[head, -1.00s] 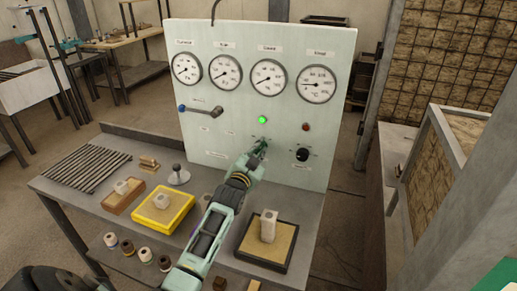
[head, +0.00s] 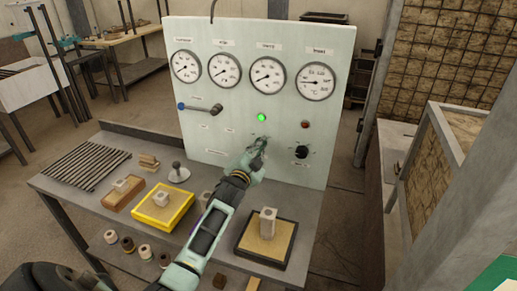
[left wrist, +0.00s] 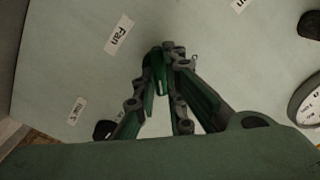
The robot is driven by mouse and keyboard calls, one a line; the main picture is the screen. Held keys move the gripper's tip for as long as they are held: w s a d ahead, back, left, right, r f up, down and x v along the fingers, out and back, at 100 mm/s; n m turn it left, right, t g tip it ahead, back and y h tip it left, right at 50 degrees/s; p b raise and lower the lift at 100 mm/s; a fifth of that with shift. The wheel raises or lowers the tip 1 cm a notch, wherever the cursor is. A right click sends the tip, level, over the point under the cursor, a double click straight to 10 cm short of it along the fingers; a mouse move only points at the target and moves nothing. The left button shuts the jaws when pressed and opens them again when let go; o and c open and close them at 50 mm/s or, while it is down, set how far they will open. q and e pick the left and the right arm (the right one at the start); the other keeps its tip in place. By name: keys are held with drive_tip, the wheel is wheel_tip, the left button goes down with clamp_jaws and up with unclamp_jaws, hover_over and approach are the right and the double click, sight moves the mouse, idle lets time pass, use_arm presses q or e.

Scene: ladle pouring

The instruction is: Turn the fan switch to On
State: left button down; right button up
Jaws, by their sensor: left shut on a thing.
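The white control panel (head: 215,120) stands upright at the back of the bench. My left gripper (head: 260,146) reaches the lower middle of the panel, below the green light (head: 262,118). In the left wrist view my left gripper (left wrist: 164,62) has its fingertips close together at the panel face, beside the "Fan" label (left wrist: 119,34). It is shut on the fan switch, which the fingers mostly hide, so its setting cannot be read. My right gripper is not in view.
A black knob (head: 301,152) sits right of my gripper, under a dull red light (head: 305,125). A lever (head: 200,108) is at the left. Gauges line the top. A yellow tray (head: 137,215) and a black-framed tray (head: 245,248) with a block are on the bench.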

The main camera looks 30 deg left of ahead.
sight(262, 118)
use_arm(q)
drive_tip(key=c, duration=1.8)
unclamp_jaws()
drive_tip(key=shift+r, duration=0.1)
wheel_tip(262, 118, up, 10)
drive_tip(key=shift+f, duration=0.15)
drive_tip(key=shift+c, duration=0.6)
